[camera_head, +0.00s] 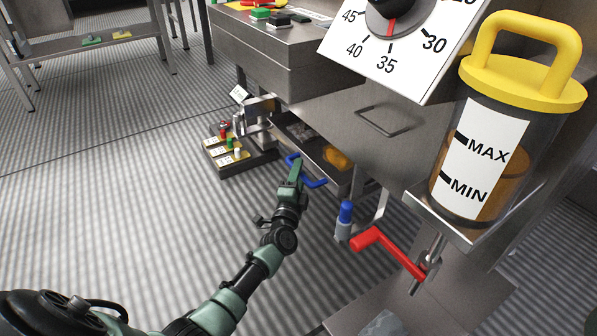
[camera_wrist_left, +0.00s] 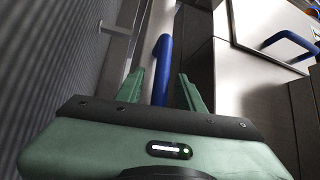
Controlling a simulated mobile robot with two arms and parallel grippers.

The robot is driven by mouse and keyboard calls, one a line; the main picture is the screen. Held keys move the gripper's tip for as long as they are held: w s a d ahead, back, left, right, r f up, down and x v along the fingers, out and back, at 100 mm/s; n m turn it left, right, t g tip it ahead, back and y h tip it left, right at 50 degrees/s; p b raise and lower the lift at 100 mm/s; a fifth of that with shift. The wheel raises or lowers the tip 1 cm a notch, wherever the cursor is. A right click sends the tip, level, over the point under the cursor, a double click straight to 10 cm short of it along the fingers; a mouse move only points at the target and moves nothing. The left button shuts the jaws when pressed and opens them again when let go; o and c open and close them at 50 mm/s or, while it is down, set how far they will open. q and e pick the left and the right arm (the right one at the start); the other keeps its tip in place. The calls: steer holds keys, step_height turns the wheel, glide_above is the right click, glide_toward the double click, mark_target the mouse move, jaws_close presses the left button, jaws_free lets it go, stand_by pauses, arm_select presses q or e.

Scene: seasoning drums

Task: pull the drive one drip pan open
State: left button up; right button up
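The drip pan (camera_head: 345,178) is a low grey metal tray under the steel machine, with a blue bar handle (camera_head: 315,182) on its front. Its inside shows in the head view, with an orange-yellow lump in it. My left gripper (camera_head: 294,166) is at the blue handle. In the left wrist view the blue handle (camera_wrist_left: 162,68) stands between the two green fingers (camera_wrist_left: 160,90), with gaps on both sides, so the gripper is open around it. Which drive the pan belongs to cannot be read. My right gripper is not in view.
A red crank (camera_head: 385,247) and a blue-topped cylinder (camera_head: 345,218) are right of the handle. A yellow-lidded canister (camera_head: 480,150) stands on a bracket above. The floor in front is clear.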

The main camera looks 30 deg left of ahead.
arm_select(q)
jaws_close()
stand_by(1.4)
